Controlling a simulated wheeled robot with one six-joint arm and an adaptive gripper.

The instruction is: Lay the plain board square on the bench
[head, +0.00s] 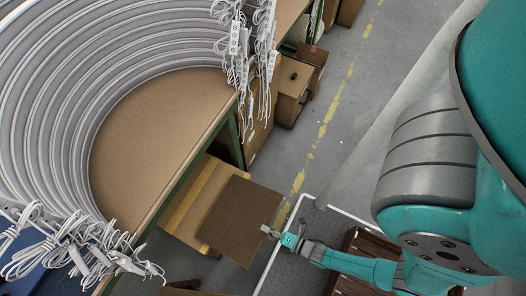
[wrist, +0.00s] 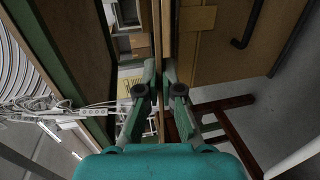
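The plain board (head: 240,218) is a flat, dark brown square in the head view. It hangs off the bench's right side, above boxes on the floor. My gripper (head: 270,231) is at its right edge. In the wrist view the board (wrist: 158,30) shows edge-on as a thin strip between the fingers of my gripper (wrist: 159,72), which is shut on it. The bench (head: 165,130) has a tan top and a green frame, and fills the left of the head view. The board is apart from the bench top in the picture.
Large coils of grey-white cable (head: 45,95) cover much of the bench, with power strips (head: 238,45) hanging at its far edge. Cardboard boxes (head: 292,80) stand beyond. A wooden pallet (head: 352,280) lies at the lower right. Grey floor with a yellow line is clear between.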

